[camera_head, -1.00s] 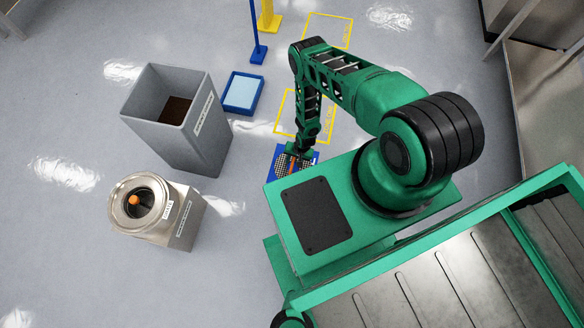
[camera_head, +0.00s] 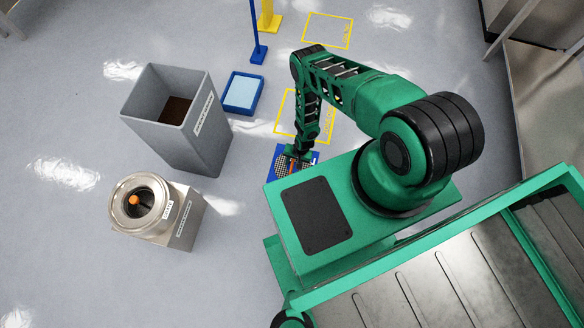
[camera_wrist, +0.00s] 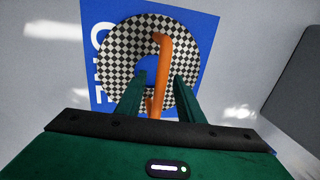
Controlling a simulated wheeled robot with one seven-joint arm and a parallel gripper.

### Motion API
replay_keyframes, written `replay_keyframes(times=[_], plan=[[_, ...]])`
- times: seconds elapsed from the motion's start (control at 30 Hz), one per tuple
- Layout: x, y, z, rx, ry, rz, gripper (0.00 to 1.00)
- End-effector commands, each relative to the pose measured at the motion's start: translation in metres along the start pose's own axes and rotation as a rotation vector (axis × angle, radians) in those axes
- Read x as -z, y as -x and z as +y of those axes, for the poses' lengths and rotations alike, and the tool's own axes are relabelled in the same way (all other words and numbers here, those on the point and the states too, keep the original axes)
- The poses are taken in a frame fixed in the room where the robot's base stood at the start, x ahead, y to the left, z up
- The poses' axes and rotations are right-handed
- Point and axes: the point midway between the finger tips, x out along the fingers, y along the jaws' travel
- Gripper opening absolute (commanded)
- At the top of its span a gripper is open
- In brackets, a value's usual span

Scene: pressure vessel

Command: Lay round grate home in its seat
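The round grate is a flat ring with a black-and-white checkered face (camera_wrist: 118,62) and an orange bent handle (camera_wrist: 163,60). It lies on a blue mat with white lettering (camera_wrist: 200,22). In the head view the grate (camera_head: 283,168) shows small and partly hidden by my arm. My gripper (camera_wrist: 160,80) is over the grate, its two fingers apart on either side of the handle, with gaps showing. It also shows in the head view (camera_head: 297,151). A steel vessel with a round opening (camera_head: 141,203) stands at left, with an orange knob inside.
A tall grey open bin (camera_head: 180,118) stands behind the vessel. A blue tray (camera_head: 242,93) and a blue post (camera_head: 257,40) are farther back. Yellow floor outlines (camera_head: 328,28) mark the floor beyond the mat. Open floor lies around the vessel.

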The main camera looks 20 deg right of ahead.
Motion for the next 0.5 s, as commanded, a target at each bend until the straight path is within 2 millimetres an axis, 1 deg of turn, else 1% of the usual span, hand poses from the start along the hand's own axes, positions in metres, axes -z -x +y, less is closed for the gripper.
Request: replay_keyframes(times=[0.27, 0.37, 0.4, 0.43, 0.5], plan=[[0.0002, -0.0005, 0.0002, 0.0, 0.0, 0.0, 0.34], [0.0002, -0.0004, 0.0003, 0.0, 0.0, 0.0, 0.13], [0.0003, -0.0004, 0.0003, 0.0, 0.0, 0.0, 0.03], [0.0002, -0.0004, 0.0003, 0.0, 0.0, 0.0, 0.0], [0.0003, -0.0004, 0.0003, 0.0, 0.0, 0.0, 0.0]])
